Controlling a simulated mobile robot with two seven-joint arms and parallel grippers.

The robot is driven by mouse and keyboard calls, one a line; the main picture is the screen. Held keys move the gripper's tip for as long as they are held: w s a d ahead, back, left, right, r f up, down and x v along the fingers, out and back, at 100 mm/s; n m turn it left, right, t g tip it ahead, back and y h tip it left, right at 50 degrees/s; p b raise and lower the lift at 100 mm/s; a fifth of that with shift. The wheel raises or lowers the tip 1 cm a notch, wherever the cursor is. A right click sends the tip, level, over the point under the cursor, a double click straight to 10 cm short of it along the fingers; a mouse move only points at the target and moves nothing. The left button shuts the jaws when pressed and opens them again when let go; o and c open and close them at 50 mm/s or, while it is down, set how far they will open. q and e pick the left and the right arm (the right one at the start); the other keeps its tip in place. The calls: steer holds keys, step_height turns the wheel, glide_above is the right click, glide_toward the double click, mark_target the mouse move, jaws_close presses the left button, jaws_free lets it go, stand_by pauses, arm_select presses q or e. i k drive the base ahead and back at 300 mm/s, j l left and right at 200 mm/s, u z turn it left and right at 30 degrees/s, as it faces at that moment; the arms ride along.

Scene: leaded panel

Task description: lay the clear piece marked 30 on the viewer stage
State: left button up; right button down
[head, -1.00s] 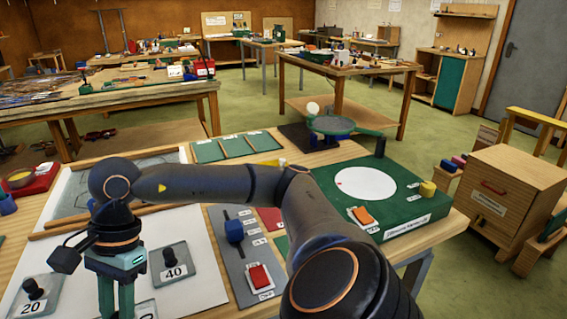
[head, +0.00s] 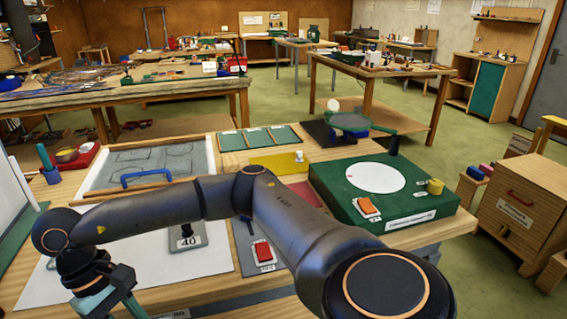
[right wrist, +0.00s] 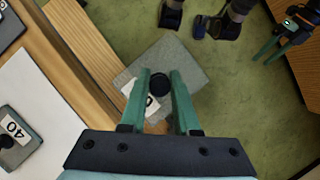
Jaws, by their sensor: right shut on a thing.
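My right gripper (right wrist: 160,95) is shut on the black knob (right wrist: 159,84) of a grey, see-through-looking square piece (right wrist: 190,65). The piece's white label is partly hidden by a finger; only a 0 reads clearly. In the right wrist view the piece hangs beyond the table edge, over the green floor. In the head view this gripper is at the bottom left, its fingertips and the piece out of frame. The viewer looks to be the green box (head: 345,212) with a white round stage (head: 373,178), bare. My left gripper (right wrist: 265,56) shows only in the right wrist view, fingers apart and empty.
The piece marked 40 (head: 190,230) lies on white paper (head: 215,262), partly behind my arm. A yellow knob (head: 435,186) stands on the green box.

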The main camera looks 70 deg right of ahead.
mark_target(374, 176)
steer(key=k+l, duration=0.4)
steer(key=k, duration=0.2)
steer(key=k+l+z, duration=0.35)
steer(key=k+l, duration=0.1)
steer(key=k, duration=0.1)
